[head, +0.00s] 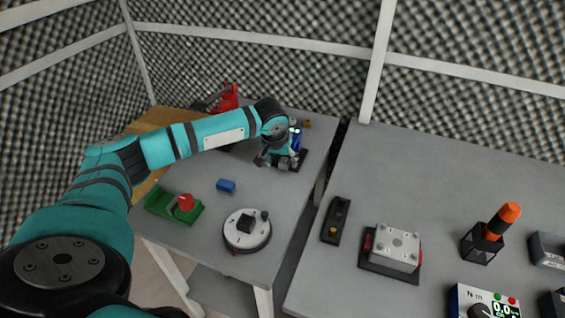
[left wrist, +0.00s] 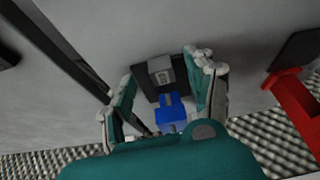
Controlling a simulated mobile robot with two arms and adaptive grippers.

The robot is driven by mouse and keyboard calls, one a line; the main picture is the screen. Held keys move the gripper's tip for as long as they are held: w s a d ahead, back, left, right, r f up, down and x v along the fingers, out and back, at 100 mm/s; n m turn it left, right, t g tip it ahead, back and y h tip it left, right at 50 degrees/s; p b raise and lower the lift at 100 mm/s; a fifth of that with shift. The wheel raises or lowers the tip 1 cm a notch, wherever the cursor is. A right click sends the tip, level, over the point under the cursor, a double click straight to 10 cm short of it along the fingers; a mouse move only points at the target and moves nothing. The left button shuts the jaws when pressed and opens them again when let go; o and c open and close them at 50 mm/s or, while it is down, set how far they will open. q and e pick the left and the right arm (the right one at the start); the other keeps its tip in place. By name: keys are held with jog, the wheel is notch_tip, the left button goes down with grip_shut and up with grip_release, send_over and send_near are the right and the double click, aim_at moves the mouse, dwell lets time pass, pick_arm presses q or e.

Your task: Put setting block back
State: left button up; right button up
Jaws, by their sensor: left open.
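My left gripper (head: 276,163) reaches across the left table to a small fixture with a dark base (head: 300,163) and a blue part (head: 297,137). In the left wrist view the open fingers of my left gripper (left wrist: 165,98) stand on either side of the blue part (left wrist: 171,112) and a grey block (left wrist: 161,70) on the dark base (left wrist: 148,86). I cannot tell whether the fingers touch anything. A separate small blue block (head: 226,186) lies alone on the left table. I cannot tell which piece is the setting block. My right gripper is not in view.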

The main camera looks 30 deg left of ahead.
pick_arm(q)
jog(key=v, duration=0.9)
jog(key=shift+r, duration=0.15)
jog(key=shift+s+r, duration=0.1)
jog(key=shift+s, duration=0.05)
